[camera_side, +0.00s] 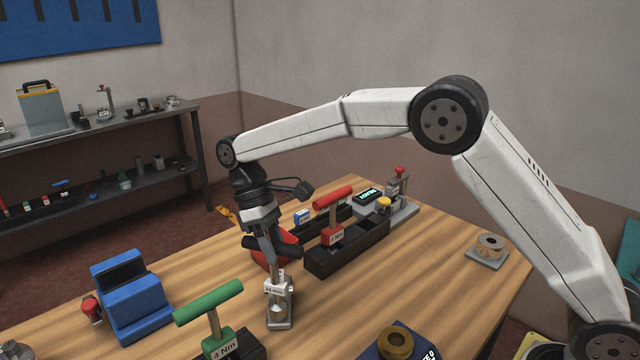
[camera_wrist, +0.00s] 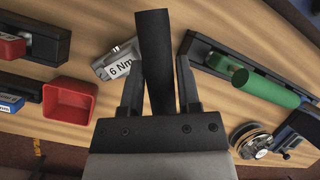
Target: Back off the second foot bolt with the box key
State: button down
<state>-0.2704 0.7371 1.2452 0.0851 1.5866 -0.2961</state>
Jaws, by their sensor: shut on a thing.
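My gripper (camera_side: 271,250) points down over the table and is shut on the black cross handle (camera_side: 289,248) of a key. In the wrist view, the black handle (camera_wrist: 155,62) runs between my two fingers, with a "6 Nm" label (camera_wrist: 121,68) beside it. In the side view the labelled metal body (camera_side: 276,288) stands upright below my gripper.
A green T-handle marked 4 Nm (camera_side: 209,303) stands in front left. A red T-handle (camera_side: 333,198) stands in a black rack (camera_side: 348,252) behind right. A blue block (camera_side: 130,300) is left, a red bin (camera_wrist: 70,99) nearby. A brass ring (camera_side: 397,343) sits at the front.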

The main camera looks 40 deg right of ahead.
jog(key=shift+r, duration=2.5)
